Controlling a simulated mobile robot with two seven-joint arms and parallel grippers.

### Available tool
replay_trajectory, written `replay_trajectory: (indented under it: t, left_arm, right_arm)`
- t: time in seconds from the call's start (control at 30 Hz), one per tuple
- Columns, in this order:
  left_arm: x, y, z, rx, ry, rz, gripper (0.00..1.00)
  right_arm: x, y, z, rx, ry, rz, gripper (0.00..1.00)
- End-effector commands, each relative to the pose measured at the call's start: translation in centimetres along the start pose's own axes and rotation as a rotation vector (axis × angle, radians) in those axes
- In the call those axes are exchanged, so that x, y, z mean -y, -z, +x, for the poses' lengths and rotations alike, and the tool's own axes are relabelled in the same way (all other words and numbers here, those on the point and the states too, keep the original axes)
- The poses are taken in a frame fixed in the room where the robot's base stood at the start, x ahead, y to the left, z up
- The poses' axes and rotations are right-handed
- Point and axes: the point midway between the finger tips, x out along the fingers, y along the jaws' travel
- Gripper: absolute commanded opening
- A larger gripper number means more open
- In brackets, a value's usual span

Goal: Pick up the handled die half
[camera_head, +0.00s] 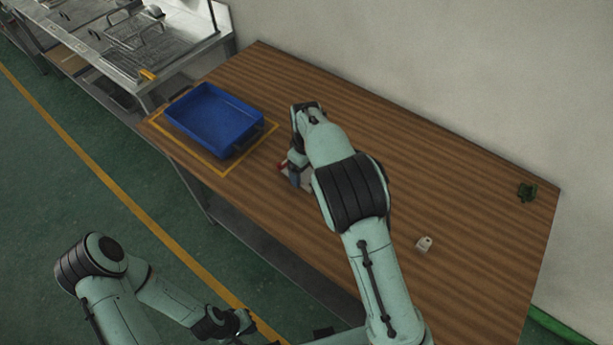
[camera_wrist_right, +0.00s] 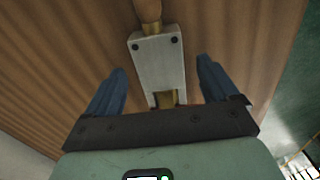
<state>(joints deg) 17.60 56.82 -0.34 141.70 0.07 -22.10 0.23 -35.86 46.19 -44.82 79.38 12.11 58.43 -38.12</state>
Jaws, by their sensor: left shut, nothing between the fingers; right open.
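The handled die half (camera_wrist_right: 158,65) is a grey metal block with two dark holes and a brown handle (camera_wrist_right: 148,12) at the top of the right wrist view. It lies on the wooden table (camera_wrist_right: 60,60). My right gripper (camera_wrist_right: 160,68) is open, with one blue finger on each side of the block and visible gaps between. In the head view my right gripper (camera_head: 292,174) is low over the table, right of the blue tray, and my arm largely hides the die half there. My left gripper (camera_head: 243,323) is shut and empty, off the table's front edge.
A blue tray (camera_head: 190,127) stands inside a yellow outline at the table's left end. A small whitish piece (camera_head: 424,243) and a dark green object (camera_head: 527,192) lie on the right part of the table.

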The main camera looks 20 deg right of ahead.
Motion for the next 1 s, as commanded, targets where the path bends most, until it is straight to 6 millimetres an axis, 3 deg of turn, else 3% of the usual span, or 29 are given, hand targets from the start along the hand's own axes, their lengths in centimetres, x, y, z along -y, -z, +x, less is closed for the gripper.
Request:
replay_trajectory:
  t: [0.1, 0.37, 0.6, 0.63, 0.87, 1.0]
  left_arm:
    - [0.1, -0.1, 0.2, 0.001, 0.0, 0.0, 0.0]
    - [0.1, -0.1, 0.1, 0.001, 0.0, 0.0, 0.0]
    - [0.1, -0.1, 0.1, 0.001, 0.0, 0.0, 0.0]
    - [0.1, -0.1, 0.1, 0.001, 0.0, 0.0, 0.0]
    - [0.1, -0.1, 0.1, 0.001, 0.0, 0.0, 0.0]
    - [0.0, 0.0, 0.0, 0.0, 0.0, 0.0, 0.0]
  right_arm:
    - [0.0, -0.1, 1.3, 0.001, 0.0, 0.0, 0.87]
    - [0.0, -0.1, 1.4, 0.0, 0.0, 0.0, 0.87]
    - [0.0, -0.1, 1.4, 0.0, 0.0, 0.0, 0.09]
    - [0.0, 0.0, 1.3, -0.004, -0.001, 0.0, 0.03]
    - [0.0, 0.1, 1.1, -0.004, -0.002, 0.0, 0.0]
    - [0.0, 0.1, 0.1, -0.006, -0.002, -0.002, 0.0]
